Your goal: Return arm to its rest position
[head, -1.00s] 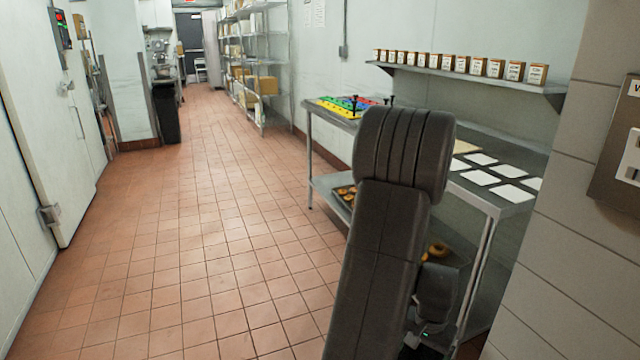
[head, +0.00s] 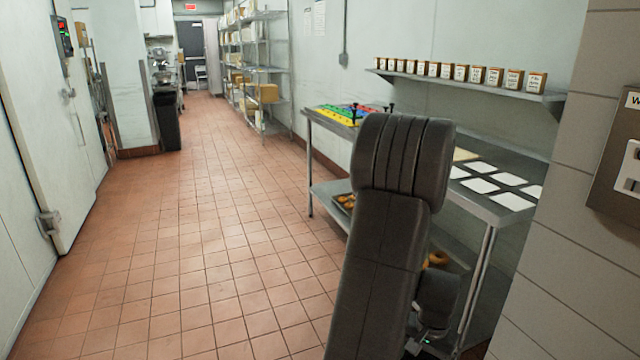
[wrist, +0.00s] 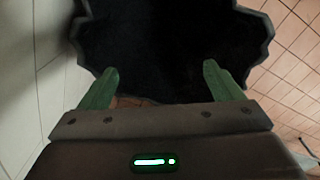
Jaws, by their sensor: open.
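My gripper (wrist: 160,82) shows in the wrist view with its two green fingers spread apart and nothing between them. A large dark shape with a jagged edge fills the view beyond the fingers; I cannot tell what it is. In the head view my dark arm stands folded upright in front of the steel table, and the gripper's fingers cannot be made out there.
A steel table (head: 478,205) on the right bears white cards (head: 480,186) and colored trays (head: 345,114). A wall shelf (head: 480,84) holds several small boxes. A tiled wall corner is close at right. The tiled floor (head: 200,220) is open ahead, with a black bin (head: 168,122) farther off.

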